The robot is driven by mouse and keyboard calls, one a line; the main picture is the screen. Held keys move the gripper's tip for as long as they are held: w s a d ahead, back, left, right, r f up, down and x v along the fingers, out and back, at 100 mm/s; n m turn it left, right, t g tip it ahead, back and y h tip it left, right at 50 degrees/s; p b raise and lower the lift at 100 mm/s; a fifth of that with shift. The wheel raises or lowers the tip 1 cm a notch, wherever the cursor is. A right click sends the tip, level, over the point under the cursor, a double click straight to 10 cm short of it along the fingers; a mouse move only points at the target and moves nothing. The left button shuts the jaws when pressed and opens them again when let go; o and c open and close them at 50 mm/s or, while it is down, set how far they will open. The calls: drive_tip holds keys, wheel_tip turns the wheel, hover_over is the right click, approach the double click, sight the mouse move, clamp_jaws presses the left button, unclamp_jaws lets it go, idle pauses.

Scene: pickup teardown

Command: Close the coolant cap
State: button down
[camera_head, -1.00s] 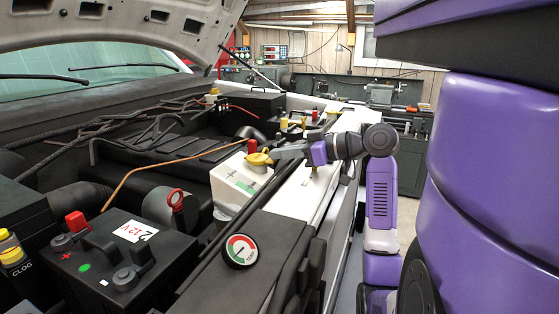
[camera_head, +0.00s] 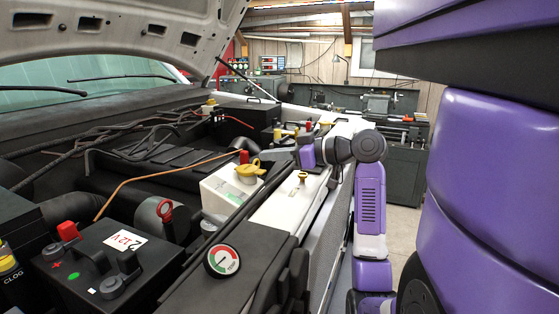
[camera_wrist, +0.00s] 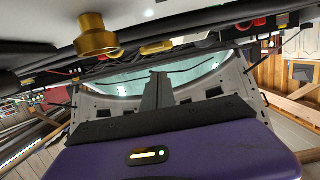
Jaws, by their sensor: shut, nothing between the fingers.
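The yellow coolant cap (camera_head: 249,169) is at the top of the white reservoir (camera_head: 228,192), in the middle of the head view. A part of the cap stands raised on its right side; I cannot tell from here whether it is fully seated. My gripper (camera_head: 270,156) is just right of and behind the cap, seemingly apart from it. Its fingers show together and empty in the wrist view (camera_wrist: 158,92). A brass-yellow knob (camera_wrist: 97,36) is close to the wrist camera at upper left; I cannot tell which fitting it is.
A small yellow-topped fitting (camera_head: 303,176) stands on the white ledge right of the reservoir. A red-topped part (camera_head: 244,156) is behind the cap. The battery (camera_head: 105,258) and round gauge (camera_head: 223,260) are nearer. The raised hood (camera_head: 130,25) hangs above at left.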

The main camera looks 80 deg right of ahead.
drive_tip(key=r+b+v, duration=0.1)
drive_tip(key=b+v, duration=0.1)
drive_tip(key=v, duration=0.8)
drive_tip(key=shift+r, duration=0.1)
